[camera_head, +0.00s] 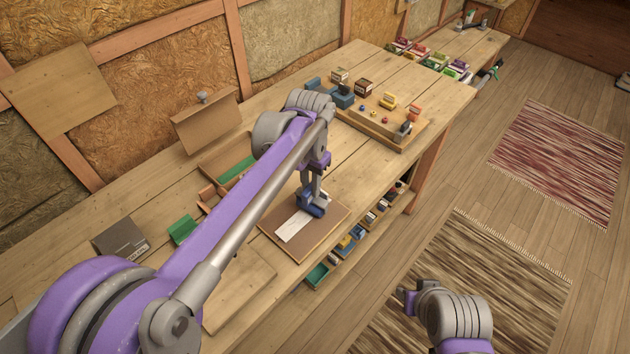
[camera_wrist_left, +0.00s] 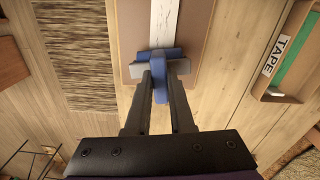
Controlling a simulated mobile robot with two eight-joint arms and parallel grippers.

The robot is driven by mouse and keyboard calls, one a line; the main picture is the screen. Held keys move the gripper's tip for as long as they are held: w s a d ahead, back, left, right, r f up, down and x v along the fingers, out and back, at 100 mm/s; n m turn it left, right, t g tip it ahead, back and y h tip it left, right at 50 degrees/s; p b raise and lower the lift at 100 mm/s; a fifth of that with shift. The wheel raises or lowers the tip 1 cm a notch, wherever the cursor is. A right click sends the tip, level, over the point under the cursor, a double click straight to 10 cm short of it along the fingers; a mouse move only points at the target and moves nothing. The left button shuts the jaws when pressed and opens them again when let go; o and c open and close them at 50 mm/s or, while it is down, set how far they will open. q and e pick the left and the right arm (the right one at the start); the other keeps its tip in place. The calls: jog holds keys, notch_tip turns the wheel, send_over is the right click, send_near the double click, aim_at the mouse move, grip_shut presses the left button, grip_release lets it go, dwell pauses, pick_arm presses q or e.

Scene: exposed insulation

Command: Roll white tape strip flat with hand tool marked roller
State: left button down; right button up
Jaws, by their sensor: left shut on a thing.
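The white tape strip (camera_head: 290,227) lies on a brown board (camera_head: 273,238) on the workbench. In the left wrist view the strip (camera_wrist_left: 164,22) runs up from the tool. My left gripper (camera_head: 311,188) is shut on a blue and grey hand tool (camera_head: 311,206), which sits at the strip's right end in the head view. The tool also shows in the left wrist view (camera_wrist_left: 153,65), across the strip's near end. No marking on the tool is readable. Whether it presses on the strip is unclear. My right gripper (camera_head: 408,299) is off the bench over the floor; its fingers are too small to judge.
A tray marked TAPE (camera_wrist_left: 277,58) stands beside the board. A wooden board (camera_head: 375,125) with small coloured objects lies farther along the bench. A green block (camera_head: 182,230) and a dark box (camera_head: 121,238) are at left. Small bins (camera_head: 345,243) line the front edge.

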pick_arm(q)
jog(key=shift+s+a, duration=3.05)
jog(key=shift+s, duration=0.8)
jog(key=shift+w+d, duration=0.8)
jog(key=shift+w, duration=0.25)
jog(key=shift+w+d, duration=0.8)
jog(key=shift+w, duration=0.2)
jog(key=shift+w+d, duration=0.8)
jog(key=shift+w, duration=0.25)
jog(key=shift+w+d+p, duration=0.45)
jog(key=shift+w+d, duration=0.7)
jog(key=shift+w, duration=0.3)
jog(key=shift+s+a, duration=0.55)
jog(key=shift+s, duration=0.1)
jog(key=shift+s+a, duration=0.7)
jog(key=shift+s, duration=0.2)
jog(key=shift+s+a+f+b, duration=0.1)
jog(key=shift+s+a+b, duration=0.1)
jog(key=shift+s+a, duration=0.45)
jog(key=shift+s+a+b, duration=0.15)
jog(key=shift+s+a, duration=0.3)
jog(key=shift+s, duration=0.4)
jog(key=s+a, duration=0.2)
jog(key=s, duration=0.1)
jog(key=shift+a, duration=0.25)
